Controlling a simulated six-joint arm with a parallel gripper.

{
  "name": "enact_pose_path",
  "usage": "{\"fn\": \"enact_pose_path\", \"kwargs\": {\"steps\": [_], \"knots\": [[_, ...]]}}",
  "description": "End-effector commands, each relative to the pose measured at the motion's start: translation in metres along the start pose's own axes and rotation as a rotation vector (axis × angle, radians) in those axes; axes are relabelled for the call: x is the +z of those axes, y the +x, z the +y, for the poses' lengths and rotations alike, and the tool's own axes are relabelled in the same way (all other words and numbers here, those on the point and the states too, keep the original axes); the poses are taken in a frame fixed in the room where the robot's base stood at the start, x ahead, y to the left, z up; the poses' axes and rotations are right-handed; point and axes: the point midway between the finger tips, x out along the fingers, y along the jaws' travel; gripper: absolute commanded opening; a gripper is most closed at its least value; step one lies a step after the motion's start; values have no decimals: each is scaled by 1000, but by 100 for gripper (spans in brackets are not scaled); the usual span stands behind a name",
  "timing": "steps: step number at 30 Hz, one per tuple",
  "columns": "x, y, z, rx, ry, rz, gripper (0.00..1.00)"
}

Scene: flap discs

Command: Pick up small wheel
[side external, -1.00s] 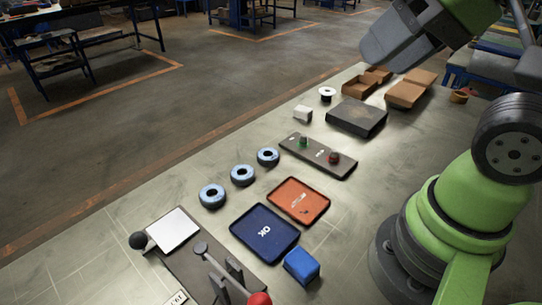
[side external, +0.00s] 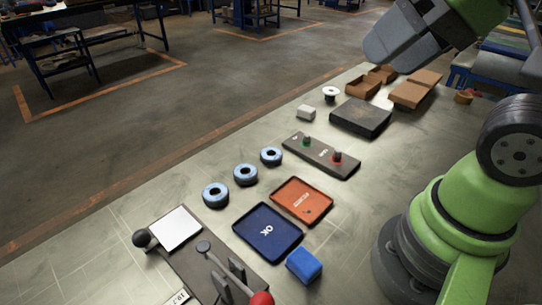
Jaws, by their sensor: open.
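Three blue flap discs with dark centre holes lie flat on the table in a slanting row: a near one (side external: 215,184), a middle one (side external: 246,165) and a far one (side external: 271,148). The near one looks largest and the far one smallest, but the viewing angle may account for this; I cannot tell which is the small wheel. My gripper (side external: 388,58) is at the top right, high above the table and well apart from the discs. It is open, with nothing seen in it; its fingertips are hard to make out.
A blue tray marked OK (side external: 290,253) and an orange tray (side external: 285,207) lie right of the discs, beside a blue block (side external: 304,265). A button panel (side external: 322,156), black box (side external: 361,117) and brown boxes (side external: 411,95) stand farther back. A lever fixture (side external: 200,262) is in front.

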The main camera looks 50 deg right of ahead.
Motion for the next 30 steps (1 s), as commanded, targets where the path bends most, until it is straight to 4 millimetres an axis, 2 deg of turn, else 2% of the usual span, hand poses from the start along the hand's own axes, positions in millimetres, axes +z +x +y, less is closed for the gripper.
{"fn": "enact_pose_path", "kwargs": {"steps": [1,4,5,13,17,20,23,26,30], "knots": [[0,0,0,0,0,0,63],[0,0,0,0,0,0,86],[0,0,0,0,0,0,89],[-1,0,0,2,1,-2,89],[-12,7,-1,27,9,-24,89],[-32,21,-2,70,21,-58,89],[-56,44,-2,123,33,-99,89],[-78,73,1,175,43,-139,89],[-100,123,10,243,52,-196,89]]}}
